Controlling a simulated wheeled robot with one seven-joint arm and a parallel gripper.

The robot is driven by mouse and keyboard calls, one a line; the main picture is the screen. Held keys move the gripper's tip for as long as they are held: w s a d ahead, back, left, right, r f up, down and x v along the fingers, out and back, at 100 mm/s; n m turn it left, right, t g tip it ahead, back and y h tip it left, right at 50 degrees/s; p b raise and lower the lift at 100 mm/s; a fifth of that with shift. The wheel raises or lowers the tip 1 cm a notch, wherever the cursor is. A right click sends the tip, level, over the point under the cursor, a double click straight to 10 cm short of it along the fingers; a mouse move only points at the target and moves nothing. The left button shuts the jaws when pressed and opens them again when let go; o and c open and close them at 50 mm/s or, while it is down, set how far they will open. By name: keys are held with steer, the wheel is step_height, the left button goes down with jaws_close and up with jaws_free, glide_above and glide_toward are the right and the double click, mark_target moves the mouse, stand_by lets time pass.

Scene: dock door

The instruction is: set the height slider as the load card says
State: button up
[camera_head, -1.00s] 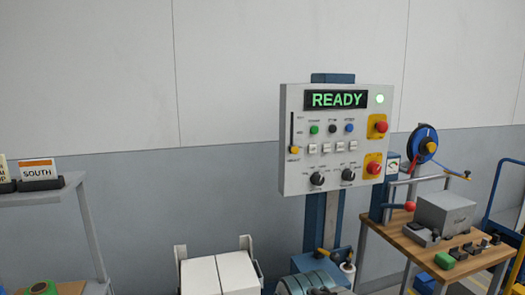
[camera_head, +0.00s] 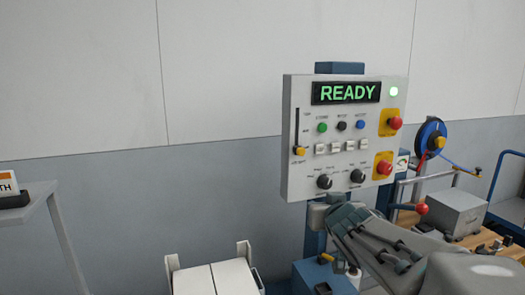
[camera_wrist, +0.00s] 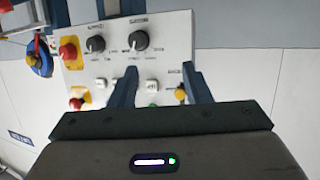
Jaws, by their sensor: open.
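The control panel (camera_head: 345,190) is a white upright box with a display reading READY. The height slider (camera_head: 300,151) is a yellow knob at the lower end of a vertical black slot on the panel's left side. In the wrist view, which is upside down, a yellow knob (camera_wrist: 180,94) shows partly behind my right-hand finger. My gripper (camera_wrist: 162,82) is open and empty, with its fingers apart in front of the panel. In the head view my gripper (camera_head: 330,208) is by the panel's lower edge, below the slider. No readable load card is in view.
Red stop buttons (camera_head: 395,123) on yellow plates, dark dials (camera_head: 324,181) and white push buttons (camera_head: 334,148) crowd the panel. A workbench with a grey box (camera_head: 455,212) stands right. A white double bin (camera_head: 235,277) stands below. The wall left of the panel is clear.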

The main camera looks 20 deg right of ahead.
mark_target(302, 152)
step_height(302, 152, up, 8)
steer(key=w+d+n+t+y, duration=0.1)
steer(key=d+n+t+y, duration=0.15)
steer(key=t+y, duration=0.2)
steer(key=shift+n, duration=0.35)
steer(key=w, duration=0.4)
steer(key=w+p, duration=0.1)
steer(key=w, duration=0.4)
steer(key=w+a, duration=0.1)
steer(key=w, duration=0.3)
steer(key=shift+w+a+p, duration=0.1)
steer(key=shift+w+p, duration=0.25)
steer(key=shift+w, duration=0.05)
jaws_close()
